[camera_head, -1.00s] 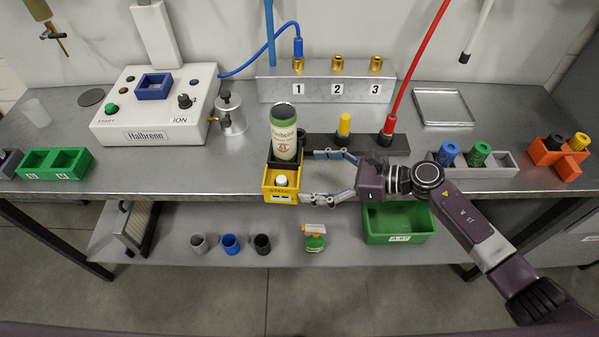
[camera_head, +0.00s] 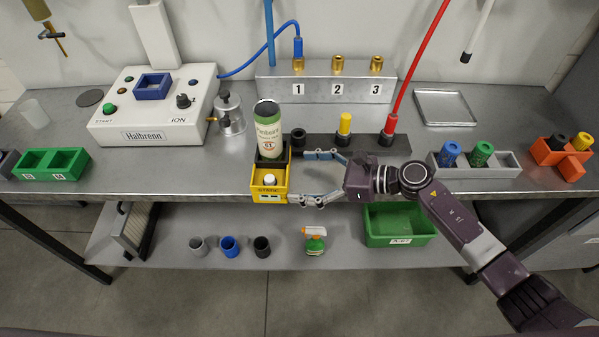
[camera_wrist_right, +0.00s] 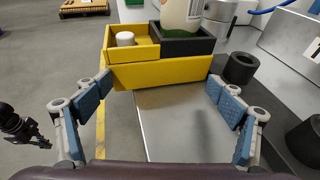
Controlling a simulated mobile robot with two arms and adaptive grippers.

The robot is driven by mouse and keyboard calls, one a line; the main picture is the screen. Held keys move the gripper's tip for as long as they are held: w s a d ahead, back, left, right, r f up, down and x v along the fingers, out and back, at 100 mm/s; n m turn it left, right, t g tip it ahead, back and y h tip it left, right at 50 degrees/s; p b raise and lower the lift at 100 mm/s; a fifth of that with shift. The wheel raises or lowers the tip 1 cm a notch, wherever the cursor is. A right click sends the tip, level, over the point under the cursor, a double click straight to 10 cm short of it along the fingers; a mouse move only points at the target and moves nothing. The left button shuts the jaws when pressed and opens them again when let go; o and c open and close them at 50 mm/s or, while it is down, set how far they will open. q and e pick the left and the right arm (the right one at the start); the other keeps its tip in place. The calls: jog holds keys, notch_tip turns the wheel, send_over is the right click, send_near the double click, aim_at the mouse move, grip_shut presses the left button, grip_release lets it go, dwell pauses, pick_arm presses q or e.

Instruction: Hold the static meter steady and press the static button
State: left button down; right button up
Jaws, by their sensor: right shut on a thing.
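The yellow static meter (camera_head: 283,190) sits at the table's front edge in the head view, with the label STATIC on its front. A white round button (camera_head: 270,180) shows in its front bay. A green-and-cream can (camera_head: 268,132) stands upright in its dark rear bay. In the right wrist view, the meter (camera_wrist_right: 165,74), the white button (camera_wrist_right: 125,38) and the can's lower part (camera_wrist_right: 182,14) show ahead. My left gripper is out of view.
A dark rack (camera_head: 365,144) with a yellow plug (camera_head: 345,123) and a red hose plug (camera_head: 389,126) lies close behind my right gripper. A white Halbrenn machine (camera_head: 150,110) and a metal canister (camera_head: 229,115) stand to the left. Bare table lies left of the meter.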

jog(key=shift+w+d, duration=0.1)
jog(key=shift+w, duration=0.15)
